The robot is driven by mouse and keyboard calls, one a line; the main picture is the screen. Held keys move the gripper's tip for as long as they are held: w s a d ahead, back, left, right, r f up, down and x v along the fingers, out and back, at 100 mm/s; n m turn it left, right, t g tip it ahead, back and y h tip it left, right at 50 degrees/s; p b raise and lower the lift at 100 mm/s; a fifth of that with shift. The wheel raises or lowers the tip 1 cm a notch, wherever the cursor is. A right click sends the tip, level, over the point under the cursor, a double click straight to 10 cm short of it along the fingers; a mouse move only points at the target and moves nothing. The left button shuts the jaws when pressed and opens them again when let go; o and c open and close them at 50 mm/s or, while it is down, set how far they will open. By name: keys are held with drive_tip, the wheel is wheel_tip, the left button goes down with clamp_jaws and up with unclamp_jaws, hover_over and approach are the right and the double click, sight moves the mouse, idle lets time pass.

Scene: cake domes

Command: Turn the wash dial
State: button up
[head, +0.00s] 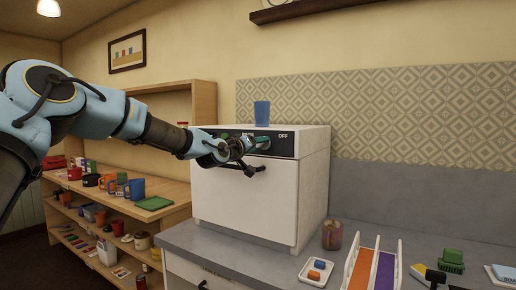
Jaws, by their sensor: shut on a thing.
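A white countertop washing machine (245,200) stands on the grey counter, with a black control panel along the top of its front marked OFF at the right. My gripper (249,145) reaches in from the left and is shut on the dial. The fingers and wrist hide part of the dial and the middle of the panel, so its exact pointing is unclear. A dark door handle (254,169) sits just below my gripper.
A blue cup (262,113) stands on top of the machine. A glass jar (332,235), a small tray (316,272) and a white rack (372,265) are on the counter to the right. A wooden shelf (176,190) with mugs stands at the left.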

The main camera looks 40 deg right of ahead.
drive_tip(key=m+b, duration=0.1)
drive_tip(key=b, duration=0.1)
drive_tip(key=m+b, duration=0.1)
drive_tip(key=b, duration=0.1)
drive_tip(key=shift+f+m, duration=0.3)
drive_tip(key=shift+m, duration=0.1)
drive_tip(key=shift+r+m+b, duration=0.1)
drive_tip(key=shift+m+b, duration=0.8)
drive_tip(key=shift+b, duration=0.05)
drive_tip(key=m+b, duration=0.2)
drive_tip(key=m, duration=0.1)
drive_tip(key=shift+r, duration=0.1)
drive_tip(key=shift+r+m+b, duration=0.1)
drive_tip(key=shift+m+b, duration=0.55)
drive_tip(key=shift+m, duration=1.05)
drive_tip(key=o, duration=1.4)
drive_tip(key=shift+c, duration=0.2)
drive_tip(key=b+v, duration=0.2)
drive_tip(key=v, duration=0.8)
drive_tip(key=shift+a+b, duration=0.35)
drive_tip(key=shift+a, duration=0.05)
